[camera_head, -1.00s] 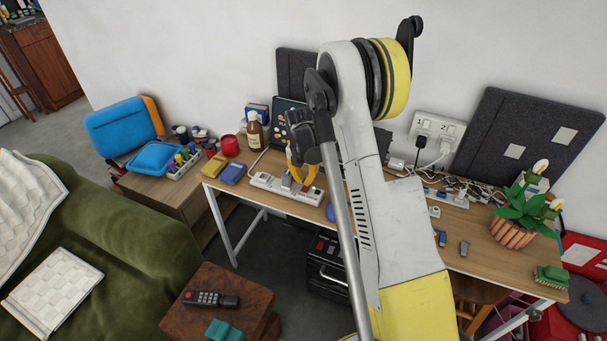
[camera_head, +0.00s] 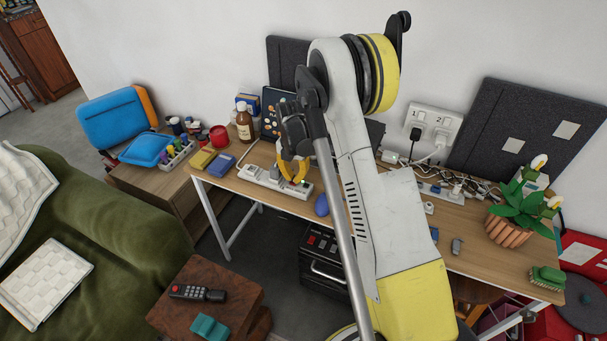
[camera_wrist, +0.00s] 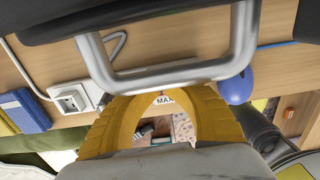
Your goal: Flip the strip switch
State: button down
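A white power strip (camera_head: 252,174) lies on the wooden desk in the head view, with a grey plug on it. My gripper (camera_head: 297,181) is at the strip's right part, its yellow fingers pointing down. In the wrist view, the two yellow fingers of my gripper (camera_wrist: 160,93) form an arch with the tips together, and nothing shows held between them.
A blue oval object (camera_head: 322,205) lies right of the strip. A blue box (camera_head: 222,162) and a yellow box (camera_head: 202,158) lie left, with a brown bottle (camera_head: 244,124) behind. A wall socket (camera_head: 432,126), cables and a plant pot (camera_head: 509,229) are further right.

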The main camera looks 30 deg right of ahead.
jog(key=shift+d+f, duration=0.1)
jog(key=shift+d, duration=0.15)
jog(key=shift+a, duration=0.3)
jog(key=shift+s+a, duration=0.55)
jog(key=shift+a, duration=0.15)
